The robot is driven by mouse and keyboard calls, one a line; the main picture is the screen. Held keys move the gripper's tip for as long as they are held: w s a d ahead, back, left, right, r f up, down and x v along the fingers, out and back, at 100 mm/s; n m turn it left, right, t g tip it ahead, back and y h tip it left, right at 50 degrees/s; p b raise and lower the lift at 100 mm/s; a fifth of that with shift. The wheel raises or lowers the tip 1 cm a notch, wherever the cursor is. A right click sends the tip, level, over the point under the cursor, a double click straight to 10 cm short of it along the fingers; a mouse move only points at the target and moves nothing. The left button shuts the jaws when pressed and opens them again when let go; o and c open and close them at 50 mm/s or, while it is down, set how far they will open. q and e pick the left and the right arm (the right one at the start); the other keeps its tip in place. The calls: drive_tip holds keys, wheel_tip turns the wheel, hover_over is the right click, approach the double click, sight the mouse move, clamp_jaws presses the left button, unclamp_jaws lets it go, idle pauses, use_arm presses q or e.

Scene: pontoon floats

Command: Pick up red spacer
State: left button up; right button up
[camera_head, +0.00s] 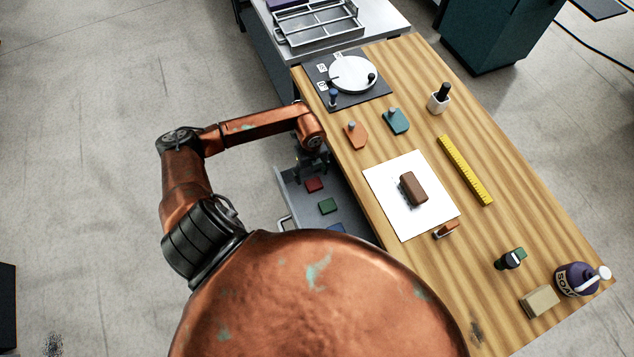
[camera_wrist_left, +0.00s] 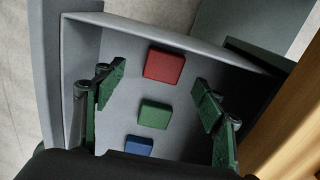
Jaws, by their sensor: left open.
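The red spacer (camera_head: 314,185) is a small flat block lying in the open grey drawer (camera_head: 355,213). It also shows in the left wrist view (camera_wrist_left: 163,66), near the drawer's far wall. My left gripper (camera_head: 312,162) is over the drawer, close to the red spacer. In the left wrist view its two green-padded fingers (camera_wrist_left: 158,90) are spread wide, with nothing between the pads held. The red spacer lies ahead of the fingertips, apart from them. My right gripper is not in view.
A green block (camera_head: 327,206) and a blue block (camera_head: 336,228) lie in the same drawer. The drawer walls and the wooden table edge (camera_wrist_left: 288,128) are close to the gripper. The table holds a white sheet (camera_head: 388,188) with a brown block (camera_head: 413,188) and a yellow ruler (camera_head: 465,171).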

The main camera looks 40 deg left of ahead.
sight(314, 183)
use_arm(q)
drive_tip(key=shift+w+d+f, duration=0.15)
drive_tip(key=shift+d+f, duration=0.05)
drive_tip(key=shift+f, duration=0.4)
drive_tip(key=shift+w+d+f, duration=0.1)
drive_tip(key=shift+d+f, duration=0.1)
drive_tip(key=shift+f, duration=0.4)
wheel_tip(314, 183, down, 4)
drive_tip(key=shift+r, duration=0.25)
drive_tip(key=shift+f, duration=0.2)
drive_tip(key=shift+s, duration=0.1)
drive_tip(key=c, duration=1.2)
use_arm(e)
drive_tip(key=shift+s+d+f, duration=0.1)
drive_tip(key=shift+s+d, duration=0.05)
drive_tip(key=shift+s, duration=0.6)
